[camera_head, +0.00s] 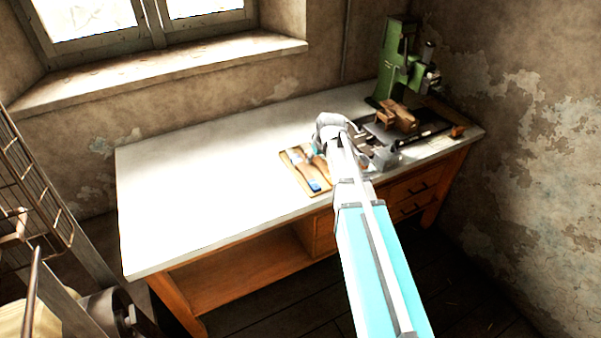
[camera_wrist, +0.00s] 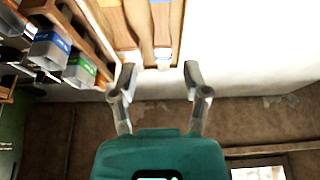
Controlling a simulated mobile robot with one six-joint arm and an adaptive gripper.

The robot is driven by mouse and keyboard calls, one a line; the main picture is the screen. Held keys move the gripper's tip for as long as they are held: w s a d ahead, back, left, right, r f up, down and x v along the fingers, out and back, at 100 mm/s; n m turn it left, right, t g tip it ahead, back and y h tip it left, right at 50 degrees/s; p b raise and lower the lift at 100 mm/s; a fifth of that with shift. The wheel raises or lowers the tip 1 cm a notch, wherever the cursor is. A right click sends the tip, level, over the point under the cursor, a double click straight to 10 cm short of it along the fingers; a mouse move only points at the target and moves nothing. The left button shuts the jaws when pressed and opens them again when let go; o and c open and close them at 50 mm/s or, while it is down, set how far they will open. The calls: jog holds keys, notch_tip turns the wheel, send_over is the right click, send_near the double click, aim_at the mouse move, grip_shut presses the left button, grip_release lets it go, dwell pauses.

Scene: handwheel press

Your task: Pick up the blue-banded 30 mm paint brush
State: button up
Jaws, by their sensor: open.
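In the wrist view, a flat brush (camera_wrist: 162,55) with a wooden handle lies on a wooden board, its pale ferrule end towards me. Its band looks pale blue but is washed out by light. My gripper (camera_wrist: 158,78) is open, its fingers apart on either side of that end, with nothing visible between the pads. I cannot tell the brush's width. In the head view the board (camera_head: 291,160) lies on the bench, with a small blue patch (camera_head: 315,185) at its front end. My arm covers part of this area, and my gripper (camera_head: 322,150) shows only unclearly there.
Grey pieces with a blue label (camera_wrist: 50,44) and a green label (camera_wrist: 80,70) sit left of the board in the wrist view. A green press (camera_head: 395,65) stands at the bench's right end. The white bench top (camera_head: 190,190) is clear on the left.

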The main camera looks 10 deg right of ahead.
dwell(0.3)
jog(key=b, duration=0.8)
send_over(308, 176)
jog(key=s, duration=0.2)
jog(key=f, duration=0.8)
jog(key=shift+w+d, duration=0.2)
jog(key=shift+d, duration=0.2)
jog(key=shift+b+x, duration=2.4)
jog(key=shift+x, duration=0.15)
jog(key=shift+s+f, duration=0.1)
jog(key=shift+f, duration=0.2)
grip_shut()
